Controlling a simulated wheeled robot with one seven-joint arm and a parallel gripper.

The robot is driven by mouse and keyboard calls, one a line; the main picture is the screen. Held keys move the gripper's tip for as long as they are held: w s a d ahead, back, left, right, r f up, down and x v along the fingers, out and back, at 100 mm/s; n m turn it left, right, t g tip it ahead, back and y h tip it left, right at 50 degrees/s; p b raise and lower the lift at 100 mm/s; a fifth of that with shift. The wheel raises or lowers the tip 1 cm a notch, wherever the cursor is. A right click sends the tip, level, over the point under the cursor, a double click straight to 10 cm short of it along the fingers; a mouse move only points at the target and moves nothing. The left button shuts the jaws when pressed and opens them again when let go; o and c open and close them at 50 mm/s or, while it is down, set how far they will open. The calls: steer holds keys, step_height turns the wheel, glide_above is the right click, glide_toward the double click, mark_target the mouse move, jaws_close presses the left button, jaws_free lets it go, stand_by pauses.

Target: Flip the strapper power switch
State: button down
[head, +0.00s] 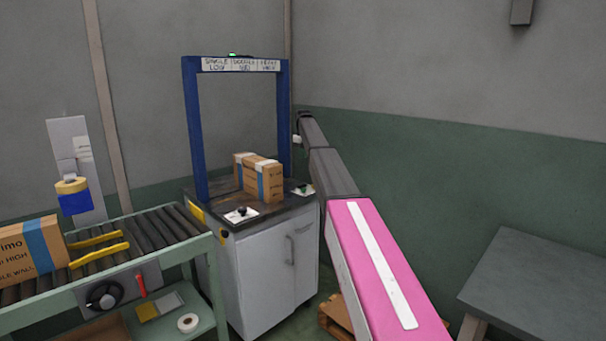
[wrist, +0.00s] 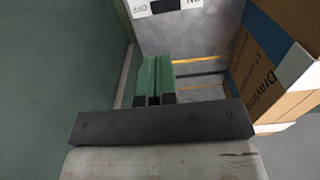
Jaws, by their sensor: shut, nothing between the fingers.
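The strapper (head: 187,125) is a blue arch on a grey cabinet with a dark top. A small white plate (head: 309,190) sits at the cabinet top's right edge, with a small dark green thing at it; I cannot tell whether that is a switch or my fingertips. In the wrist view a white plate with black lettering (wrist: 140,9) is cut off by the top edge. My gripper (wrist: 157,68) has green fingers, shut and empty, pointing toward this plate. The power switch itself cannot be made out. My forearm hides most of my gripper in the head view.
A taped cardboard box (head: 262,180) stands on the strapper under the arch; a box (wrist: 272,65) is close right of my fingers. A second white plate with a black knob (head: 240,212) is at the front. A roller conveyor (head: 150,232) is left, a grey table (head: 545,280) right.

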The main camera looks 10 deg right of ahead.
mark_target(302, 186)
steer(key=shift+w+d+f, duration=0.1)
steer(key=shift+d, duration=0.05)
step_height(302, 186, down, 14)
steer(key=shift+w+d+r, duration=0.1)
stand_by(0.7)
steer(key=shift+f, duration=0.25)
stand_by(0.4)
steer(key=shift+s+a+r, duration=0.4)
steer(key=shift+s+a, duration=0.05)
steer(key=shift+a, duration=0.15)
